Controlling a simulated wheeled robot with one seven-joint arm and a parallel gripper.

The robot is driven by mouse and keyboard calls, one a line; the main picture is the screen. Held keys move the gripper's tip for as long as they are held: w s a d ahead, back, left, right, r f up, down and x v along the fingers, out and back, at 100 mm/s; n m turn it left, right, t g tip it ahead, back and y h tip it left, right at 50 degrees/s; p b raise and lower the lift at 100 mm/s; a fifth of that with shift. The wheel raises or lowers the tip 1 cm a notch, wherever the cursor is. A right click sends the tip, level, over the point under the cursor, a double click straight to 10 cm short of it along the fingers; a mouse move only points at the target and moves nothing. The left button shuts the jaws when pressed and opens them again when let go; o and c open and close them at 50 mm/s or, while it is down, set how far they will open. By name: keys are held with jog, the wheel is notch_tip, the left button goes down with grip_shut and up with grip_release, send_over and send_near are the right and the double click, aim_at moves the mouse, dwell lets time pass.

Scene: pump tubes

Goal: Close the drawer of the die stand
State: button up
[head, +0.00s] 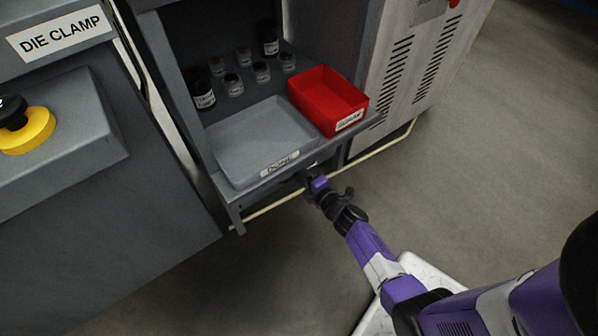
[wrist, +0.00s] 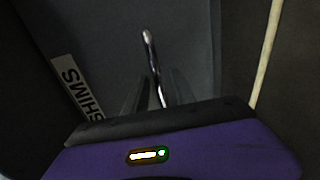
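The die stand (head: 158,62) is a dark grey cabinet at the upper middle of the head view. Its drawer is not clearly visible there, below the shelf edge. In the wrist view a dark grey front (wrist: 105,45), seemingly the drawer's, carries a white SHIMS label (wrist: 76,88) and a thin metal handle (wrist: 152,62). My gripper (head: 312,178) is at the shelf's front edge. In the wrist view its two dark fingers (wrist: 158,92) stand on either side of the handle, with small gaps, so it looks open. How far out the drawer is, I cannot tell.
On the shelf are a grey tray (head: 225,135), a red bin (head: 322,108) and several small jars (head: 233,84). A grey machine with a DIE CLAMP label (head: 60,34) is on the left, and a vented cabinet (head: 405,55) on the right. The floor (head: 450,180) at right is clear.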

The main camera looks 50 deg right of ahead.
jog(key=p+v, duration=0.3)
jog(key=v, duration=0.4)
jog(key=shift+s, duration=0.4)
jog(key=shift+a+r, duration=0.1)
